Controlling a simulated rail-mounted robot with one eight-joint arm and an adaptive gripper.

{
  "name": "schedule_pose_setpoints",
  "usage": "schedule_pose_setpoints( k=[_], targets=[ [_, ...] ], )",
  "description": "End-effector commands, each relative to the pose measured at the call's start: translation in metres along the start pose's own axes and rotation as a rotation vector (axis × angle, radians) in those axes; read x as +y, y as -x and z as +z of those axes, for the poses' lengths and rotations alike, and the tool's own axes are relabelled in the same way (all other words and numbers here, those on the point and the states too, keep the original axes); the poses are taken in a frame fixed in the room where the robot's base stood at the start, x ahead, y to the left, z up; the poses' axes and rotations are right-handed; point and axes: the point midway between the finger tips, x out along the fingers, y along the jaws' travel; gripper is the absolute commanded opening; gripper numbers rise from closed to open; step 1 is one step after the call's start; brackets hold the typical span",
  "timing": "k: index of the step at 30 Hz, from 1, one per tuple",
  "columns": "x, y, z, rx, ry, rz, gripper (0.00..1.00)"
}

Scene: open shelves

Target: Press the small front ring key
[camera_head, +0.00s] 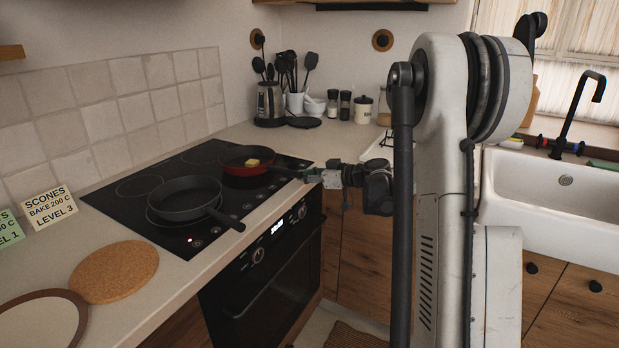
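The black glass hob (130,207) is set in the counter at left, with a row of small touch keys (215,229) along its front edge. A red light shows near the left end of that row. The marks are too small to tell which key is for the small front ring. A dark grey pan (184,199) stands on the front left of the hob. A red pan (246,168) with a yellow block in it stands farther back. My gripper (308,176) is at the hob's right edge, by the end of the red pan's handle; contact and finger opening are unclear.
The grey pan's handle (226,219) reaches over the hob's front edge near the keys. The oven (262,290) is below. A kettle (269,104) and jars stand behind; a white sink (550,205) is at right.

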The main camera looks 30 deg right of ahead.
Motion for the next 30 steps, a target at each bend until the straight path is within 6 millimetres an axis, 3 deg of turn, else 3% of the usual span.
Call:
schedule_pose_setpoints(
  k=[6,12,25,30],
  targets=[
    [-0.001,-0.036,0.001,0.000,0.000,-0.001,0.00],
    [0.000,-0.052,0.001,0.000,0.000,-0.001,0.00],
    [0.000,-0.055,0.001,0.000,-0.001,0.000,0.00],
    [0.000,-0.058,0.013,0.000,-0.001,0.001,0.00]
  ],
)
